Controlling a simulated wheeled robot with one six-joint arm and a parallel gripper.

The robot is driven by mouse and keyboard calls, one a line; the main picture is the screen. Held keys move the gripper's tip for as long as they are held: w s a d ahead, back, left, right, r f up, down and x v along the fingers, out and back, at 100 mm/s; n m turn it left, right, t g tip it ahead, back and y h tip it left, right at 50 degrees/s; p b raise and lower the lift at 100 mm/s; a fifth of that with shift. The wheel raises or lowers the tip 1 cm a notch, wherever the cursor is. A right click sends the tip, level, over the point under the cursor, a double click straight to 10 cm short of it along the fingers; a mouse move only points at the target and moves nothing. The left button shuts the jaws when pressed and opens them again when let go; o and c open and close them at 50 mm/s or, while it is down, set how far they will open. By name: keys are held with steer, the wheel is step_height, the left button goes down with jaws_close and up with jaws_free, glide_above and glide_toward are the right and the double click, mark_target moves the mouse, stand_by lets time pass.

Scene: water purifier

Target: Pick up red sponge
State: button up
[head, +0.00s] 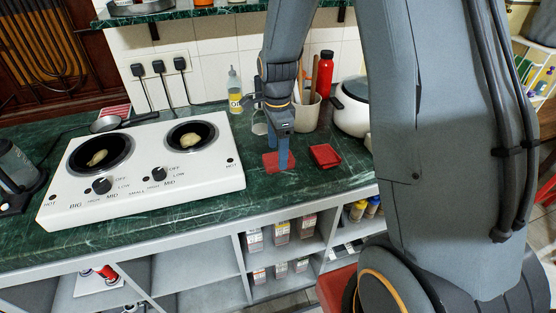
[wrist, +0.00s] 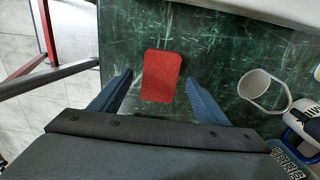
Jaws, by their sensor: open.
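The red sponge (wrist: 161,76) lies flat on the green marbled counter and shows as a rounded rectangle in the wrist view. In the head view the red sponge (head: 271,162) is partly hidden behind my gripper. My gripper (head: 284,164) points down at it, with its fingers near the counter. In the wrist view my open gripper (wrist: 158,82) has one blue finger on each side of the sponge, with a gap on both sides. Nothing is held between the fingers.
A red tray (head: 325,156) sits just right of the sponge. A white double hot plate (head: 205,193) stands to the left. A beige holder (head: 306,115), a white cooker (head: 351,112), a red bottle (head: 325,75) and a clear bottle (head: 234,92) stand behind.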

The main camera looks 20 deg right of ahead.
steer(key=shift+f, duration=1.45)
steer(key=c, duration=1.2)
steer(key=shift+r, duration=0.1)
step_height(320, 180, up, 10)
steer(key=b, duration=0.1)
